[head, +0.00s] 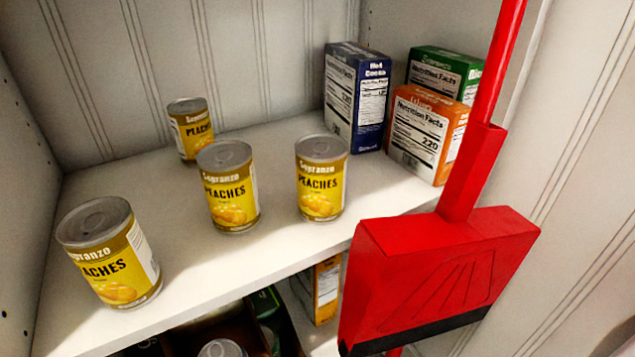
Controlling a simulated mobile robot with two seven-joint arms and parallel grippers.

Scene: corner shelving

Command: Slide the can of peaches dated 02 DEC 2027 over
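Several yellow peach cans with grey lids stand upright on a white shelf (190,252) in the head view. One can (110,258) is at the front left, near the shelf's front edge. One can (230,192) is in the middle, and one can (321,184) stands to its right. A further can (192,132) stands at the back left. No date is readable on any can, so I cannot tell which is dated 02 DEC 2027. Neither of my grippers shows.
A blue box (355,98), an orange box (424,130) and a green box (443,72) stand at the shelf's back right. A red dustpan (440,262) with a long handle hangs in front at right. Below are more items, including an orange box (327,289).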

